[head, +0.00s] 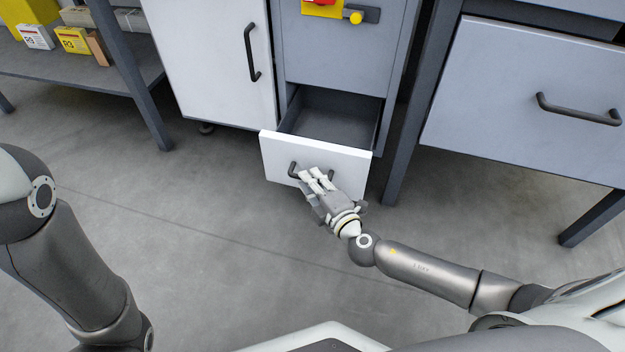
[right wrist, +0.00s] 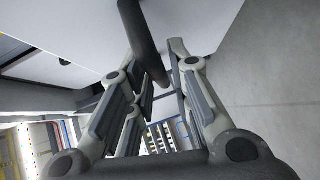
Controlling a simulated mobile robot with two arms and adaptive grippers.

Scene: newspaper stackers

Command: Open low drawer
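The low drawer (head: 350,168) has a white front and is pulled out, with its empty dark inside showing. Its dark bar handle (head: 292,170) is partly hidden behind my right gripper (head: 316,174). In the right wrist view the handle (right wrist: 143,40) runs between the fingertips of my right gripper (right wrist: 158,65). Its two fingers stand apart with a gap between them, and I cannot tell whether either touches the bar. My left arm comes in at the left, but its gripper is out of view.
A white cabinet door (head: 215,60) stands left of the drawer, and a grey panel (head: 340,50) with a yellow knob is above. A workbench drawer (head: 520,105) is at the right. A shelf (head: 60,78) with boxes is at the left. The floor in front is clear.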

